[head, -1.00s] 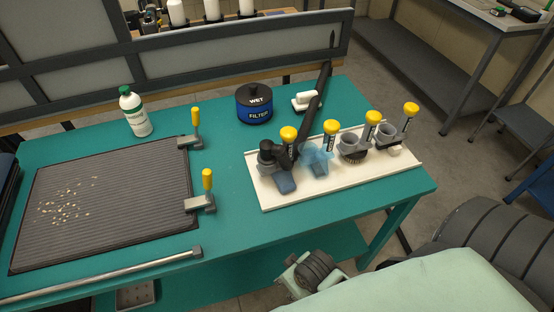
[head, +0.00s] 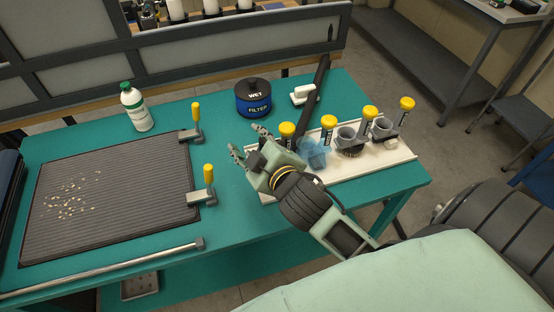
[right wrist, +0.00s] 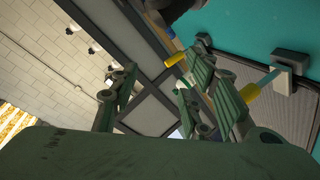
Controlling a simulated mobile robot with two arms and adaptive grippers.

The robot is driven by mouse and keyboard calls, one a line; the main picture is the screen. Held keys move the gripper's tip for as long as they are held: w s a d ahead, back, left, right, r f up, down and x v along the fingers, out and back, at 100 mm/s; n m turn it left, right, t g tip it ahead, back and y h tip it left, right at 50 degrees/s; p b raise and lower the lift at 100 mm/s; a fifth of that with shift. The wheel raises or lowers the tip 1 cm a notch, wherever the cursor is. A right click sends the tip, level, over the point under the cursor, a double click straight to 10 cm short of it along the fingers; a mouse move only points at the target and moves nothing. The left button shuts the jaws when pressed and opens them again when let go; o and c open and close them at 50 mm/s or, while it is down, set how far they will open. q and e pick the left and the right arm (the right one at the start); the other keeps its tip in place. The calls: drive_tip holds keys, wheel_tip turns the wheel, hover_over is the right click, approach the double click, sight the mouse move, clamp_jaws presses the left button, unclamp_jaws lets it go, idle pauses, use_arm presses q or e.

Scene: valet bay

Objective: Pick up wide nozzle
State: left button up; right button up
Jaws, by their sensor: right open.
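A white tray (head: 400,157) at the table's right holds several nozzle heads beside yellow-topped holders. A translucent blue flared nozzle (head: 314,153), a round brush (head: 350,150) and a grey-collared piece (head: 384,130) show there. The leftmost dark head with a blue-grey foot is mostly hidden behind my right gripper. I cannot tell for sure which one is the wide nozzle. My right gripper (head: 251,142) is open and empty, above the tray's left end, its fingers pointing to the upper left. Its spread green fingers also show in the right wrist view (right wrist: 165,88). My left gripper is not in view.
A blue-black WET FILTER canister (head: 253,98) and a white block (head: 304,94) stand behind. A ribbed mat (head: 110,200) with clamps (head: 205,190), a bottle (head: 136,107) and a metal rod (head: 110,267) occupy the left. Teal table shows between mat and tray.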

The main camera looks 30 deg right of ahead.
drive_tip(key=w+a+r+n+t+y, duration=0.2)
drive_tip(key=w+a+r+n+t, duration=0.15)
drive_tip(key=r, duration=0.25)
drive_tip(key=w+a+r+n+t+y, duration=0.2)
drive_tip(key=r+n, duration=0.2)
drive_tip(key=r, duration=0.3)
drive_tip(key=s+a+r+n+g+y, duration=0.2)
drive_tip(key=a+r+n+y, duration=0.5)
drive_tip(key=a+n+y, duration=0.5)
drive_tip(key=s+a+f+n+g+y, duration=0.35)
drive_tip(key=n+g, duration=0.65)
drive_tip(key=n, duration=0.5)
drive_tip(key=n+g+h, duration=0.8)
drive_tip(key=n+h, duration=0.2)
drive_tip(key=h, duration=0.9)
approach(289, 128)
drive_tip(key=shift+y, duration=0.25)
drive_tip(key=f, duration=0.5)
drive_tip(key=shift+a+f, duration=0.25)
drive_tip(key=f+p, duration=0.1)
drive_tip(key=f, duration=0.1)
drive_tip(key=f+p, duration=0.1)
drive_tip(key=f, duration=0.1)
drive_tip(key=d+f+p, duration=0.1)
drive_tip(key=f, duration=0.2)
drive_tip(key=shift+a+f, duration=0.1)
drive_tip(key=shift+f, duration=0.15)
